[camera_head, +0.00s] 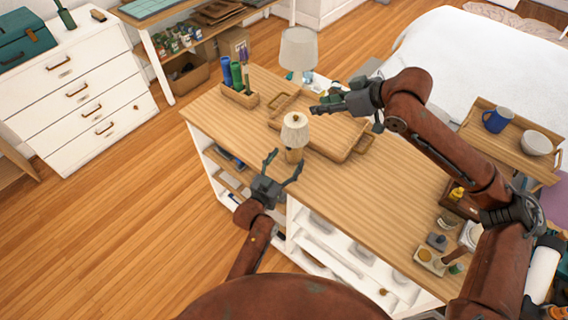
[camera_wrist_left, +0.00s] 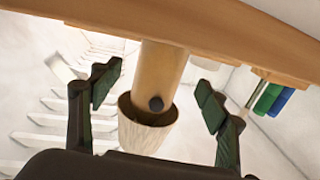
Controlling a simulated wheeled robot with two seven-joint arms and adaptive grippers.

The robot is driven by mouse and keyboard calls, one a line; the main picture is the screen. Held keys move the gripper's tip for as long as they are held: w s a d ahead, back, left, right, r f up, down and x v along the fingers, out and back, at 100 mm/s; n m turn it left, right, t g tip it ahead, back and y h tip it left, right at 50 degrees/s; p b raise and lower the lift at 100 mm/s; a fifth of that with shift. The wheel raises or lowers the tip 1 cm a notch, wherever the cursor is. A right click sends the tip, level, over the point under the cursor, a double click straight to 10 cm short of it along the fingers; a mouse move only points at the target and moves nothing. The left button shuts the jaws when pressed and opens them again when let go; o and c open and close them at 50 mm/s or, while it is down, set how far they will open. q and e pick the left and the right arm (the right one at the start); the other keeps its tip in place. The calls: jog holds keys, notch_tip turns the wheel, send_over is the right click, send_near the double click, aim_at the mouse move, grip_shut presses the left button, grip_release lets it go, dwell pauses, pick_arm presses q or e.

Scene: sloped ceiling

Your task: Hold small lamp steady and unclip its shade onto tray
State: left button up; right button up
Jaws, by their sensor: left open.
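The small lamp has a pale pleated shade (camera_head: 296,127) and a wooden stem (camera_head: 293,156); it stands upright near the table's front edge. In the left wrist view, where the picture is inverted, the stem (camera_wrist_left: 163,72) shows a dark knob, with the shade (camera_wrist_left: 146,132) below. My left gripper (camera_head: 284,160) is open, its fingers (camera_wrist_left: 155,95) on either side of the lamp with visible gaps. A wooden tray (camera_head: 341,136) with handles lies behind the lamp. My right gripper (camera_head: 318,102) hovers above the tray, pointing left; its jaw opening is unclear.
A larger lamp (camera_head: 298,50) stands at the table's back. A wooden holder (camera_head: 240,96) with green and blue bottles is left of the tray. Small containers (camera_head: 430,258) sit at the right front. Another tray (camera_head: 482,122) holds a mug and bowl. The tabletop's middle (camera_head: 375,200) is clear.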

aim_at(294, 149)
pick_arm(q)
jog(key=shift+x, duration=2.8)
